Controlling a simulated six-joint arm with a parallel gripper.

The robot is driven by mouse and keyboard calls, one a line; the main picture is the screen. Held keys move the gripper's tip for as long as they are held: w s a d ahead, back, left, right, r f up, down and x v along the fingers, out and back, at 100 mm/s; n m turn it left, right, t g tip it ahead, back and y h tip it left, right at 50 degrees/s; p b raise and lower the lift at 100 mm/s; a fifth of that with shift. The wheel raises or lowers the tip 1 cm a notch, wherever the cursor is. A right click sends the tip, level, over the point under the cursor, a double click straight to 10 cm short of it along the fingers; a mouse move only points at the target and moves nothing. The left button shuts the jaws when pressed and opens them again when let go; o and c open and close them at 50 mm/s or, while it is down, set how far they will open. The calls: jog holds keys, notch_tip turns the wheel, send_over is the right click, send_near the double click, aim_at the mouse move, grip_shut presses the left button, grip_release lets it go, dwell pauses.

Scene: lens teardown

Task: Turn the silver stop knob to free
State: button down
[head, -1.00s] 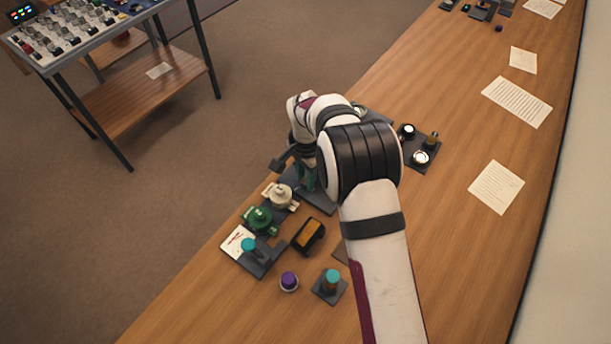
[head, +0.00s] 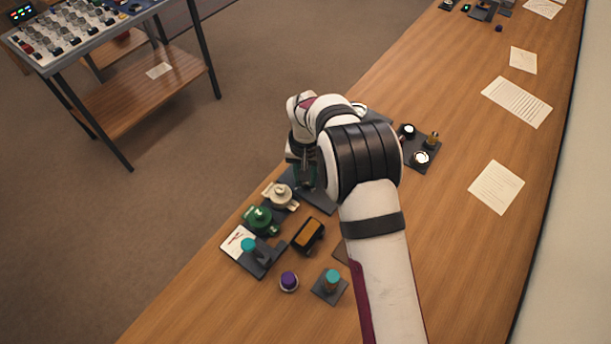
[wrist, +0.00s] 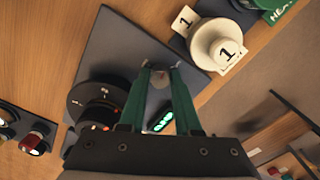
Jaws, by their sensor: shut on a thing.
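The silver stop knob (wrist: 159,80) shows in the wrist view as a small round grey part between my fingertips, over a dark grey plate (wrist: 125,48). My gripper (wrist: 161,71) has two green fingers that lean in and are shut on the knob. The fingers cover the knob's sides, and I cannot read its setting. A black round lens part (wrist: 98,108) with small orange and white marks sits on the plate, left of the fingers. A green lit mark (wrist: 163,122) shows between the fingers. In the head view my arm hides the knob.
A cream part marked 1 (wrist: 216,44) stands close to the plate and shows in the head view (head: 280,195). A green part (head: 261,220), teal-topped part (head: 331,280) and purple knob (head: 289,281) stand nearer. A dark tray (head: 425,150) lies right of my arm.

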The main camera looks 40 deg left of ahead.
jog(key=n, duration=1.1)
jog(key=shift+n, duration=2)
jog(key=c, duration=0.6)
grip_release()
notch_tip(320, 180, up, 16)
